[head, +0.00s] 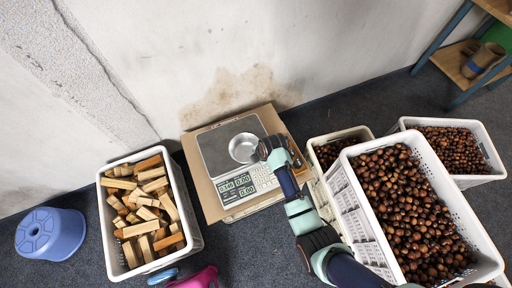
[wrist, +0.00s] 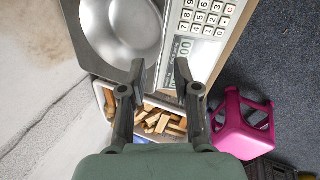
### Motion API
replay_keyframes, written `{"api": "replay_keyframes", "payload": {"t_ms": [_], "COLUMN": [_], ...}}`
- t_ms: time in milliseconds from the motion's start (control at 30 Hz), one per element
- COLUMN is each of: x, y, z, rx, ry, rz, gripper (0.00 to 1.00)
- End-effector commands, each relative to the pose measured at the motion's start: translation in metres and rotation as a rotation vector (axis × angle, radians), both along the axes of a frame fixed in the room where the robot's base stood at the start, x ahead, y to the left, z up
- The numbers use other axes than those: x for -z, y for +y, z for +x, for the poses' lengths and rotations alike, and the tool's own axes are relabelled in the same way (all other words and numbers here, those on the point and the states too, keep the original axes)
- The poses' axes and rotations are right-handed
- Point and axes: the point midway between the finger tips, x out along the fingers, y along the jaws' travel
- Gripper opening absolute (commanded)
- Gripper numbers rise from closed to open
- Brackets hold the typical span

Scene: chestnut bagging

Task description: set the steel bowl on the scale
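The steel bowl (head: 243,148) sits upright on the flat pan of the scale (head: 216,152), towards the pan's right side. The bowl (wrist: 122,28) also shows at the upper left of the wrist view, with the scale's keypad (wrist: 205,14) to its right. My gripper (head: 266,149) is close to the bowl's right rim in the head view. In the wrist view my gripper (wrist: 159,64) has its two fingers apart with nothing clearly held between them. The left fingertip overlaps the bowl's rim in the picture; whether they touch I cannot tell.
The scale stands on a cardboard sheet (head: 190,154). A white crate of wood blocks (head: 195,226) is left, crates of chestnuts (head: 345,217) are right. A blue stool (head: 51,233) and a pink stool (wrist: 232,134) stand on the floor. A wall rises behind.

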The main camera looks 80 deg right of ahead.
Motion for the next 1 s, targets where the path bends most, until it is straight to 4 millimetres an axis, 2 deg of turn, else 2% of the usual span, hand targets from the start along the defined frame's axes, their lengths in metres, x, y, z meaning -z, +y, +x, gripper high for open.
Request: {"api": "replay_keyframes", "payload": {"t_ms": [533,567,667,767,800,833,867,900,967,1000], "x": [-0.004,-0.007,-0.035,-0.093,-0.122,-0.144,-0.166,-0.195,-0.236,-0.261], "y": [0.002,0.003,0.021,0.071,0.101,0.126,0.152,0.188,0.242,0.275], "z": [0.001,0.005,0.041,0.104,0.129,0.146,0.159,0.173,0.183,0.185], "rx": [0.002,0.006,0.051,0.148,0.195,0.232,0.267,0.311,0.375,0.411], "ry": [-0.003,-0.009,-0.076,-0.232,-0.316,-0.383,-0.447,-0.533,-0.648,-0.714], "rz": [0.000,-0.003,-0.022,-0.021,-0.002,0.024,0.059,0.116,0.223,0.304], "gripper": [0.31,0.31,0.31,0.31,0.31,0.31,0.31,0.31,0.31,0.31]}}
